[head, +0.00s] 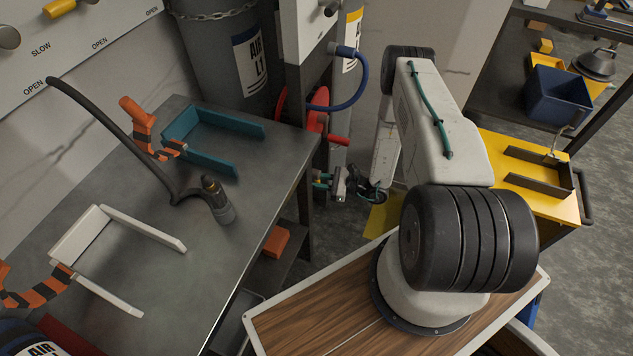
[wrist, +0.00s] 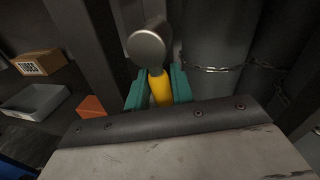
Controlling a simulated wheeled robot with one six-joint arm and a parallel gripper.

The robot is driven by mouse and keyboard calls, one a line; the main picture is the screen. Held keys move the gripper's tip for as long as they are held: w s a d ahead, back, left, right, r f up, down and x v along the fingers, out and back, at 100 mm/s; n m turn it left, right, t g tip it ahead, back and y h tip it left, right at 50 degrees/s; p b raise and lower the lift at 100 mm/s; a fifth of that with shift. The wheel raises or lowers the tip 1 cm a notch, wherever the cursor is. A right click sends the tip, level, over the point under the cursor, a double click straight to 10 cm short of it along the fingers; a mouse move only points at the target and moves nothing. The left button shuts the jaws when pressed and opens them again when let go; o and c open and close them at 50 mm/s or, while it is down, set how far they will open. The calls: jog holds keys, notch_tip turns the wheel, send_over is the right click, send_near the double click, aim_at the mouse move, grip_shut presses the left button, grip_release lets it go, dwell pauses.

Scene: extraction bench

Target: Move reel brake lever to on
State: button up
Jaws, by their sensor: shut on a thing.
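In the wrist view, a yellow lever (wrist: 160,88) stands between the two teal fingers of my gripper (wrist: 158,92), which is shut on it. I take it for the reel brake lever. A round grey metal piece (wrist: 149,45) sits at the lever's far end. In the head view, my gripper (head: 322,184) is low beside the bench's right edge, under the red hose reel (head: 316,122) and its red handle (head: 338,141). The yellow lever cannot be made out there. No on or off marking shows, so the lever's setting cannot be told.
The steel bench (head: 190,260) is left of my gripper, with a white cradle (head: 75,235), a teal cradle (head: 185,122) and a dark hose (head: 120,130) on it. A chained grey cylinder (head: 215,60) stands behind. A yellow cart (head: 510,140) stands to the right.

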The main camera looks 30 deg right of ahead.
aim_at(320, 172)
jog(key=n, duration=0.2)
jog(key=w+d+n, duration=0.1)
jog(key=n, duration=0.1)
jog(key=shift+d+r+h, duration=0.1)
jog(key=shift+r+h, duration=0.15)
jog(key=shift+h, duration=0.15)
jog(key=shift+w+d+r+n+h, duration=0.1)
jog(key=shift+d+r+n+h, duration=0.1)
jog(key=shift+n, duration=0.45)
jog(key=shift+w+d+r+n+h, duration=0.1)
jog(key=shift+d+n+h, duration=0.1)
jog(key=shift+n, duration=0.4)
jog(key=shift+w+d+r+n+h, duration=0.1)
jog(key=shift+r+n+h, duration=0.1)
jog(key=shift+n, duration=0.45)
jog(key=o, duration=0.9)
jog(key=v, duration=0.7)
jog(key=shift+s+d, duration=0.25)
jog(key=shift+d, duration=0.05)
